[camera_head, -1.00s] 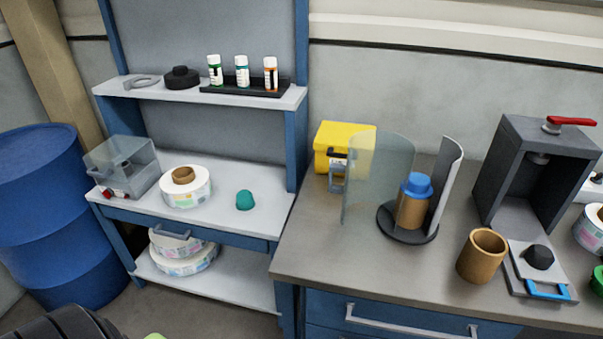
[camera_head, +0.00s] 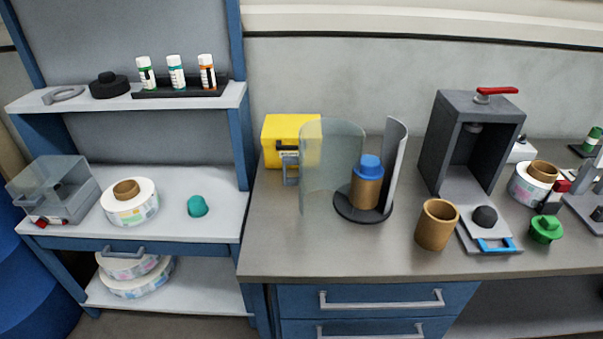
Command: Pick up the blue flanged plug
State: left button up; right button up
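The blue flanged plug (camera_head: 369,166) sits on top of an upright brown cardboard core (camera_head: 366,191). The core stands on a round dark base (camera_head: 346,208) on the grey bench. A clear curved shield (camera_head: 327,165) stands to its left and a curved grey panel (camera_head: 397,160) to its right, with a gap at the front. The plug's lower part is inside the core or hidden by it. Neither of my grippers shows in the head view.
An open brown core (camera_head: 436,225), a dark press (camera_head: 470,145) and a green plug (camera_head: 546,229) stand to the right. A yellow box (camera_head: 289,137) is behind left. The bench (camera_head: 300,255) is clear in front of the round base. A teal plug (camera_head: 197,206) lies on the left shelf unit.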

aim_at(368, 167)
jog(key=k+z, duration=0.15)
jog(key=z, duration=0.2)
jog(key=k+z, duration=0.15)
jog(key=z, duration=0.25)
jog(key=k+z, duration=0.15)
jog(key=z, duration=0.2)
